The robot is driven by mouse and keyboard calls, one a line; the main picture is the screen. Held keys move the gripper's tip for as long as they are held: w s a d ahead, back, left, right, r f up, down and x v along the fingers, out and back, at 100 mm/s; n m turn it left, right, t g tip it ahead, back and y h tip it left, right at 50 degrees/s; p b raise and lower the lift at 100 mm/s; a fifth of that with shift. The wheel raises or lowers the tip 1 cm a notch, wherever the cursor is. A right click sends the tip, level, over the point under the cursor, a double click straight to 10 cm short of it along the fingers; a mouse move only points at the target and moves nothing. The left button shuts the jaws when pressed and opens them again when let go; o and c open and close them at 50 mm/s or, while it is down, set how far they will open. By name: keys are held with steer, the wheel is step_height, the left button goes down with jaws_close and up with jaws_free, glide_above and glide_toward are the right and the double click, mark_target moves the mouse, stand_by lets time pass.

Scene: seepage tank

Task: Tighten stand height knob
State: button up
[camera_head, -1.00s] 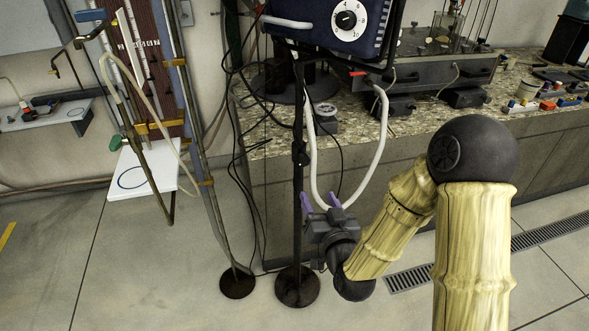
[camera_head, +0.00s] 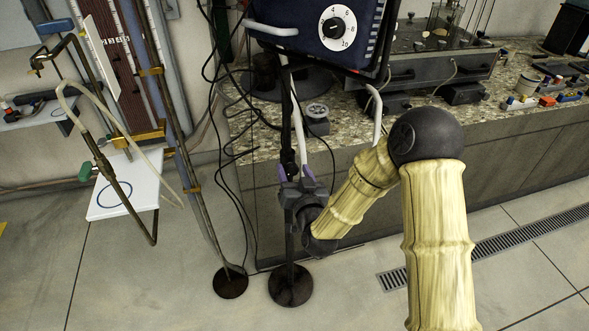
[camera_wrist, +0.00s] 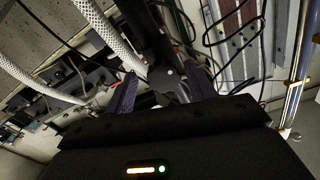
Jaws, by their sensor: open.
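The stand is a thin black upright pole (camera_head: 291,240) on a round dark base (camera_head: 291,286) on the floor, in front of the counter. The height knob shows as a small dark part (camera_head: 288,158) at the pole's collar; in the wrist view the dark knob (camera_wrist: 168,86) appears between the two purple fingers. My gripper (camera_head: 296,172) is open, its fingertips just below the collar in the head view. In the wrist view the fingers (camera_wrist: 163,82) spread either side of the knob. I cannot tell whether they touch it.
A blue box with a white dial (camera_head: 338,28) sits atop the stand. A white hose (camera_head: 376,112) and black cables hang close by. A second stand base (camera_head: 231,282) is to the left. The stone-topped counter (camera_head: 420,118) is behind. Floor in front is clear.

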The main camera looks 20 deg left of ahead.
steer(key=shift+s+d, duration=0.15)
steer(key=shift+c, duration=0.4)
steer(key=shift+s+a, duration=0.35)
steer(key=shift+a, duration=0.05)
steer(key=c, duration=0.9)
steer(key=shift+w+d, duration=0.1)
steer(key=shift+d, duration=0.05)
